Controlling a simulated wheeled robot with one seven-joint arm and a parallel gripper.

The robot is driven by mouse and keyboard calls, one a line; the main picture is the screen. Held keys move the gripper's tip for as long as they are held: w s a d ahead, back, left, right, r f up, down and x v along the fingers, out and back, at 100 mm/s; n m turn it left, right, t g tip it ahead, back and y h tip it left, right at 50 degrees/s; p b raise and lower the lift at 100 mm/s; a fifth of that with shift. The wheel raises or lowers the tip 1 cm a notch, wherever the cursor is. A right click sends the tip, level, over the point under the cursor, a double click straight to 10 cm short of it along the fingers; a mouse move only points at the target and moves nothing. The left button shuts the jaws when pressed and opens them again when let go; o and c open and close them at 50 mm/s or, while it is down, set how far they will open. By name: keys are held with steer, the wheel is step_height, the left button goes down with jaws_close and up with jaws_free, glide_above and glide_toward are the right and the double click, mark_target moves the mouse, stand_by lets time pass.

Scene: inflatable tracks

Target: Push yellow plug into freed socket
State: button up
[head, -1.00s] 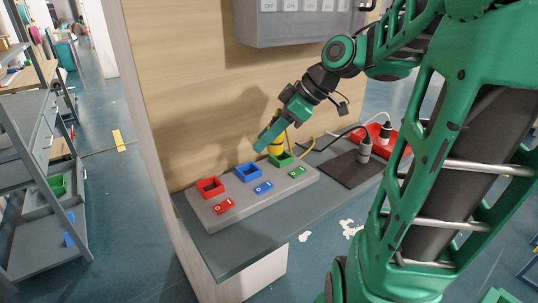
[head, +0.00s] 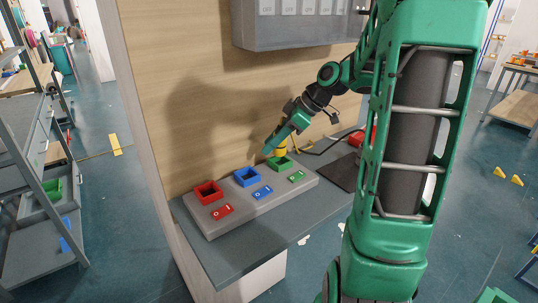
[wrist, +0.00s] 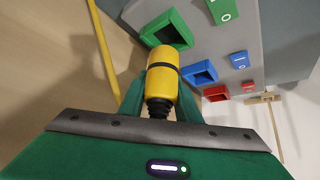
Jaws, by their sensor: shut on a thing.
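My gripper (head: 274,146) is shut on the yellow plug (head: 281,149), at the green socket (head: 280,164) on the grey panel. In the wrist view, the yellow plug (wrist: 161,82) with its dark band lies between my green fingers (wrist: 159,96). Its far end overlaps the near rim of the green socket (wrist: 166,29), whose opening looks dark. I cannot tell whether the tip is inside or just above. The blue socket (head: 247,177) and the red socket (head: 208,192) are empty.
A grey panel (head: 225,227) bears the sockets, with red, blue and green switches in front. The wooden wall (head: 190,90) stands close behind, a grey box (head: 290,30) above. A yellow cable (wrist: 104,50) runs alongside.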

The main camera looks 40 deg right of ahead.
steer(key=shift+f, duration=2)
steer(key=o, duration=1.1)
steer(key=v, duration=1.1)
steer(key=s+a+f+m+g+h, duration=0.1)
steer(key=s+a+f+m, duration=0.1)
steer(key=s+m, duration=0.3)
steer(key=s+a+f+m+g+h, duration=0.2)
steer(key=s+m, duration=0.3)
steer(key=s, duration=0.6)
steer(key=s+a+f+m+g+h, duration=0.2)
steer(key=s+f+m, duration=0.2)
steer(key=s, duration=0.4)
steer(key=shift+a+f+m, duration=0.1)
steer(key=shift+f+m, duration=0.15)
steer(key=shift+m, duration=0.65)
